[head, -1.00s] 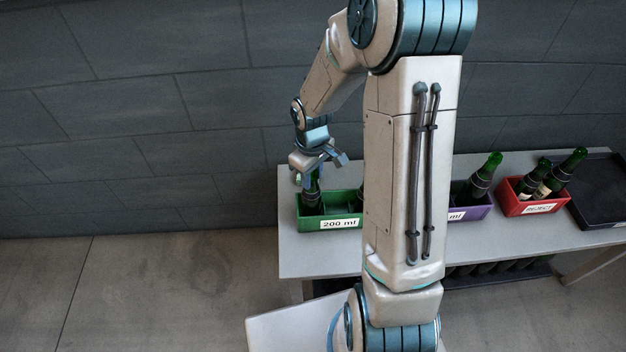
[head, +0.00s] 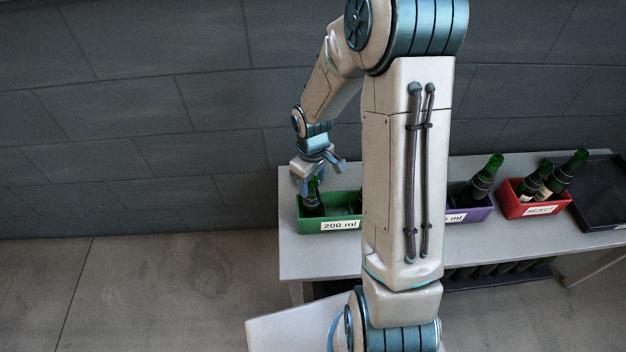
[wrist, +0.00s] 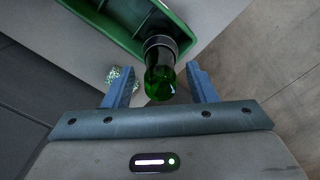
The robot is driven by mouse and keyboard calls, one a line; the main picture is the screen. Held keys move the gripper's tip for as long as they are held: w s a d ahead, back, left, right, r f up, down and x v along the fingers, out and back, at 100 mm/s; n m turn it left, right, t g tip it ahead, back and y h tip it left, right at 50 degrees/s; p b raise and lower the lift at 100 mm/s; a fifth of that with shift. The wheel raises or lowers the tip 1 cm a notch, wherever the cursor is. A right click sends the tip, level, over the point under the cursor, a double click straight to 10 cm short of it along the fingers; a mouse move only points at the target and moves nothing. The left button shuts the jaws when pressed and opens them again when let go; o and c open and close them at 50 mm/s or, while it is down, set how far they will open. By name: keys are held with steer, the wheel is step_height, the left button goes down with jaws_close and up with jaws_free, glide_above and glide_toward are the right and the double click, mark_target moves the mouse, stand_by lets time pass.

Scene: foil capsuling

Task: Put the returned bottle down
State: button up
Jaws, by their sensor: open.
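A dark green bottle (head: 313,200) stands in the left end of the green crate (head: 340,226) labelled 200 ml. My gripper (head: 318,179) is just above the bottle, at its neck. In the wrist view the bottle (wrist: 160,78) shows between the two blue fingers of my gripper (wrist: 160,88). The fingers are spread, with gaps on both sides of the glass. The bottle's base is hidden inside the green crate, whose wall also shows in the wrist view (wrist: 103,42).
A purple crate (head: 474,215) and a red REJECT crate (head: 535,210), both with bottles, stand to the right on the grey table (head: 297,262). A dark tray (head: 603,200) lies at the far right. My arm hides the table's middle.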

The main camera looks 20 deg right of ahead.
step_height(320, 180, up, 12)
steer(key=p, duration=0.1)
steer(key=s+r+m+t, duration=0.1)
steer(key=s+r+m, duration=0.2)
steer(key=s, duration=0.5)
steer(key=s+r+m+t, duration=0.1)
steer(key=s+r+m, duration=0.3)
steer(key=s+r, duration=0.2)
steer(key=s, duration=0.2)
steer(key=shift+s+r+t, duration=0.3)
steer(key=p+v, duration=0.3)
steer(key=shift+w+r, duration=0.2)
steer(key=shift+w, duration=0.2)
